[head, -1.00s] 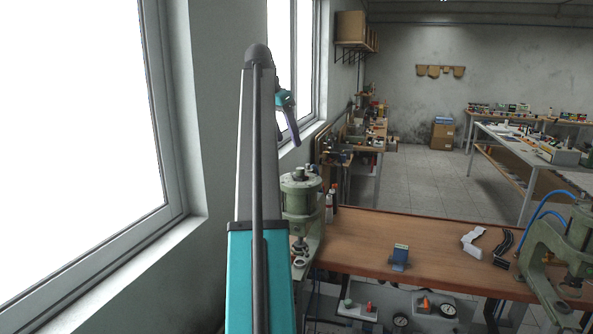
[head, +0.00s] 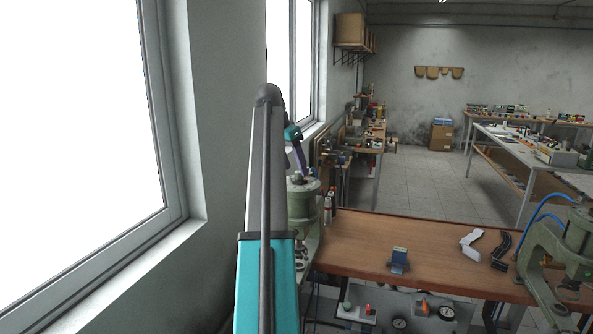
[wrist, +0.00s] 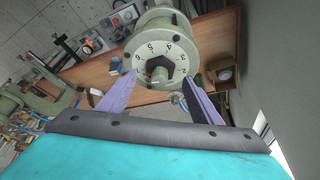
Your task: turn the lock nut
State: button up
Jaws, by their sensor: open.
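The dark lock nut (wrist: 160,65) sits at the centre of a pale, numbered dial (wrist: 178,52) on top of the green press cylinder (head: 303,200). In the head view the nut is small at the cylinder's top. My gripper (wrist: 161,78) is open and empty, its purple fingers spread to either side of the nut in the wrist view. In the head view my gripper (head: 298,157) is tilted downward just above the cylinder top. The nut appears apart from both fingers, though the exact height gap is unclear.
The press stands at the left end of the wooden bench (head: 400,238). Dark bottles (head: 331,203) stand close behind it. A small blue block (head: 399,258) and a second green press (head: 570,250) are farther right. The wall and window are close on the left.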

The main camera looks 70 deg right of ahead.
aim_at(297, 172)
jog(key=shift+p+x, duration=0.55)
jog(key=shift+x, duration=1.3)
jog(key=c, duration=1.1)
